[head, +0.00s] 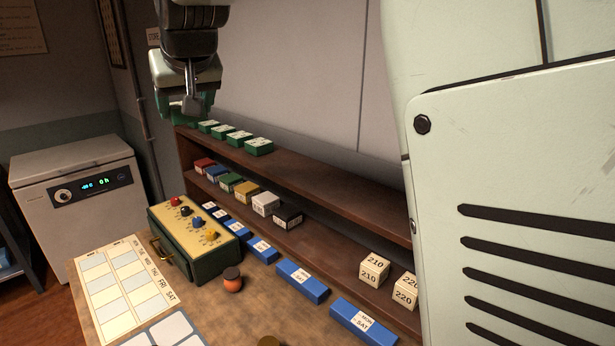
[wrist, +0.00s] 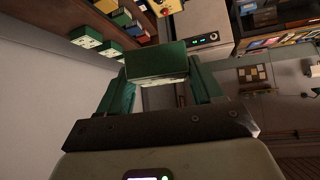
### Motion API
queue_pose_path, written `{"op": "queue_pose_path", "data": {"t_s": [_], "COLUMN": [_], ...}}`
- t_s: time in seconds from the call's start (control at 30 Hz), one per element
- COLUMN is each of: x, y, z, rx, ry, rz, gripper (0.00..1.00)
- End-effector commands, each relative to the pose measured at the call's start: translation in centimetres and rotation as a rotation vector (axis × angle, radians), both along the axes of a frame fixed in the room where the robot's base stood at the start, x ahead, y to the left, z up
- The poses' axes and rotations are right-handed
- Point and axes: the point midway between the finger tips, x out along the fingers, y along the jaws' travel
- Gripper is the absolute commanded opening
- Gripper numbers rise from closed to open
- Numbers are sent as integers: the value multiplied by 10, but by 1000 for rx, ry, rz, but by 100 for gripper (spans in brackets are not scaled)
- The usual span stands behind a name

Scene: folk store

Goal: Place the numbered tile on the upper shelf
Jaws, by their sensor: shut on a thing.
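My gripper (head: 189,104) is in the head view's upper left, above the left end of the upper shelf (head: 315,184). In the wrist view it is shut on a dark green block (wrist: 157,62), held between its two green fingers. This looks like the numbered tile, but no number shows on the sides in view. In the head view the fingers mostly hide it. Several green tiles with pale marked tops (head: 259,147) stand in a row on the upper shelf, right of my gripper. Some also show in the wrist view (wrist: 87,37).
Coloured boxes (head: 265,204) and cream number blocks (head: 374,270) stand on the lower shelf. A green box with coloured knobs (head: 195,235) and blue day blocks (head: 302,281) are on the table. The upper shelf is clear right of its tile row. A wall rises behind.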

Motion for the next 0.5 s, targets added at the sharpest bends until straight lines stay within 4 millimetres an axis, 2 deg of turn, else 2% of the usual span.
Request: {"op": "queue_pose_path", "data": {"t_s": [0.17, 0.4, 0.5], "x": [48, 124, 146], "y": [-26, -88, -113], "z": [0, -1, -2], "rx": [-11, -6, 1], "ry": [-3, 1, 3], "rz": [-47, -126, -150], "gripper": [30, 30, 30]}}
